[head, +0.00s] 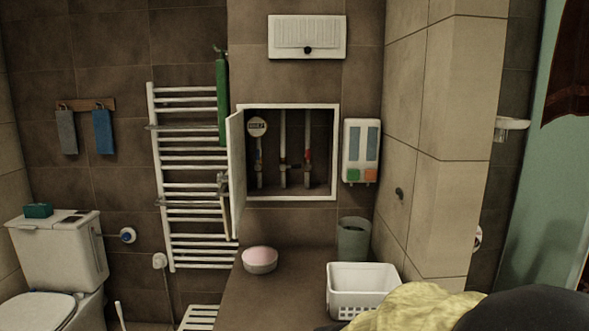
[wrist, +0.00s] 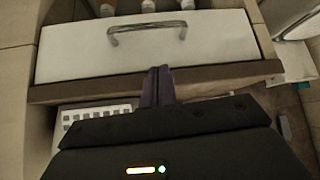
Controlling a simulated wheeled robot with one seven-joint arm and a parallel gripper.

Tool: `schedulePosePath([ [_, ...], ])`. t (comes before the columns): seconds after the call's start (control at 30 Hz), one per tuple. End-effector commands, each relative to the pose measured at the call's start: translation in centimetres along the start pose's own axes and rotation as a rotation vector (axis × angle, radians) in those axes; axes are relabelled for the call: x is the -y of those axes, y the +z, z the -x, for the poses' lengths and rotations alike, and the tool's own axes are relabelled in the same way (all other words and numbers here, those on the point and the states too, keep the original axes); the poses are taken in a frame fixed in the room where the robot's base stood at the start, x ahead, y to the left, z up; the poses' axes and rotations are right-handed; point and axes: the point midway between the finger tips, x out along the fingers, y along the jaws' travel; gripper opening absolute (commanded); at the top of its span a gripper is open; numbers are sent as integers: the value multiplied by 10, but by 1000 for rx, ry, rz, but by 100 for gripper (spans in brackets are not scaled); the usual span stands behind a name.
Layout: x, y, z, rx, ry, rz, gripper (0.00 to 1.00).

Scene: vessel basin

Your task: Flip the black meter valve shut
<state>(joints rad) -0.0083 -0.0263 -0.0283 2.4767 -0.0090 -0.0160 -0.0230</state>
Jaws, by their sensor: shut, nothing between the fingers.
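The open wall niche (head: 336,150) in the head view holds three upright pipes and a round white meter (head: 257,127). A small dark valve handle (head: 296,166) appears to stick out sideways at the middle pipe; it is too small to tell its exact position.
The niche's white door (head: 237,175) stands open on the left, beside the towel radiator (head: 185,205). A pink-filled bowl (head: 260,260), a grey bin (head: 353,240) and a white basket (head: 362,277) stand below. The white drawer (wrist: 220,40) has a metal handle (wrist: 147,28).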

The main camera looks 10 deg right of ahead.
Motion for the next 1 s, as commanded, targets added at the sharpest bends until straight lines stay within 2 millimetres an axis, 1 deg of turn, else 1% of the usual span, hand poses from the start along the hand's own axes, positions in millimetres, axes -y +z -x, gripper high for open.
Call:
schedulePosePath([
  [0.1,2,16,-8,41,-3,0,0],
  [0.27,3,36,-16,89,-7,-1,0],
  [0.43,5,65,-27,161,-10,-4,0],
  [0.57,6,94,-38,234,-12,-8,0],
  [0.8,10,161,-57,409,-16,-11,0],
  [0.83,11,167,-58,427,-16,-11,0],
  [0.9,11,178,-59,461,-16,-12,0],
  [1.0,11,182,-57,478,-16,-13,0],
])
